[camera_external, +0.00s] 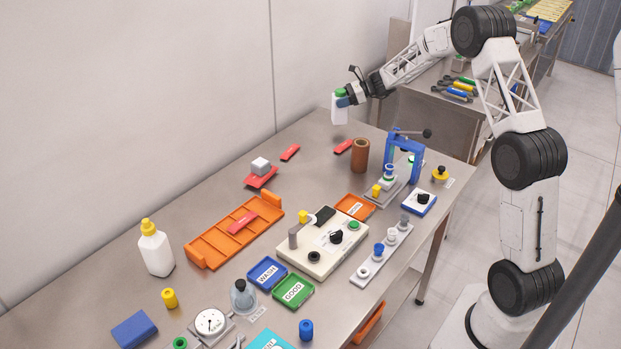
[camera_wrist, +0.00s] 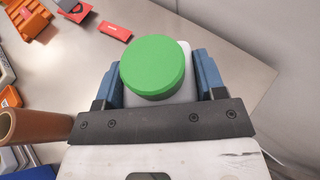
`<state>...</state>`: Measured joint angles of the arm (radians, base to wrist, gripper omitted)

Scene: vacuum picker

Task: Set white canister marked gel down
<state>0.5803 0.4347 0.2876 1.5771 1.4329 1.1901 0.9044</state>
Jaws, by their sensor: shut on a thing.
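The white canister (camera_external: 340,114) with a green lid hangs upright in my gripper (camera_external: 345,100), near the far end of the steel table. In the wrist view its round green lid (camera_wrist: 153,66) faces the camera, and the white body (camera_wrist: 184,52) shows behind it. The blue fingers of my gripper (camera_wrist: 158,82) stand on either side of the canister and are shut on it. No gel marking can be read in either view. The canister appears to be above the table (camera_external: 312,128); its exact height is hard to tell.
A brown cylinder (camera_external: 360,155) stands near the canister, also at left in the wrist view (camera_wrist: 30,126). Red tags (camera_external: 343,146) lie close by. A blue frame (camera_external: 403,155) stands to the right. The table's far corner is bare, with a wall (camera_external: 200,80) behind.

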